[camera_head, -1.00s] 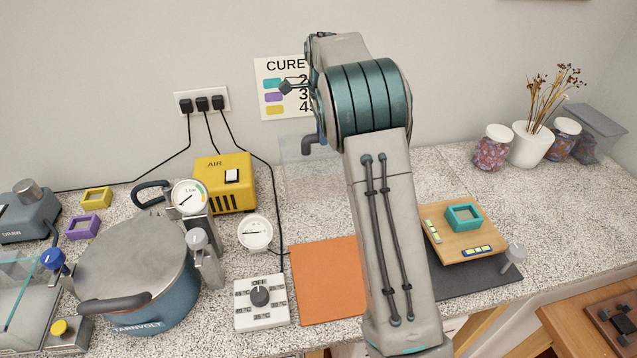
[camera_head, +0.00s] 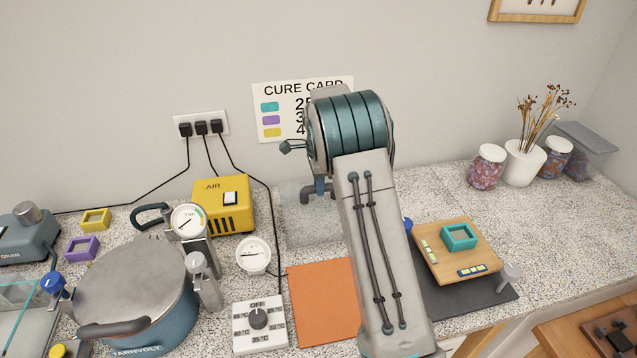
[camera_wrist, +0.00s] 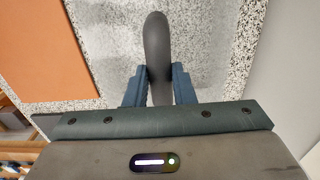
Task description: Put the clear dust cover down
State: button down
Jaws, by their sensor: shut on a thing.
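The clear dust cover (camera_head: 305,228) is a see-through box with a dark curved handle on top. It is at the back of the speckled counter, right of the yellow air unit, partly hidden by my arm. My gripper (camera_head: 320,188) is shut on the handle, its fingers mostly hidden in the head view. In the wrist view the dark handle (camera_wrist: 156,45) runs between the two blue fingers of my gripper (camera_wrist: 158,78), with the clear top beneath. The cover looks level and low over the counter; I cannot tell whether its rim touches.
The orange mat (camera_head: 322,300) lies in front of the cover. The yellow air unit (camera_head: 223,205) and a white gauge (camera_head: 253,256) stand left of it. A wooden board (camera_head: 456,250) with a teal mould lies right of my arm.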

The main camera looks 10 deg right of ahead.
jog(key=shift+f, duration=0.15)
jog(key=c, duration=1.2)
grip_release()
notch_tip(320, 180, up, 11)
jog(key=b, duration=0.2)
jog(key=s+r+n+t, duration=0.1)
jog(key=s+r+n, duration=0.3)
jog(key=s+r, duration=0.35)
jog(key=s+f+n+t, duration=0.1)
jog(key=s+n, duration=0.6)
jog(key=s, duration=0.7)
jog(key=s+f+n+t, duration=0.1)
jog(key=s+f+n, duration=0.2)
jog(key=s+n, duration=0.4)
jog(key=shift+s+a+f+t, duration=0.15)
jog(key=shift+s+a+t, duration=0.25)
jog(key=shift+s, duration=3.75)
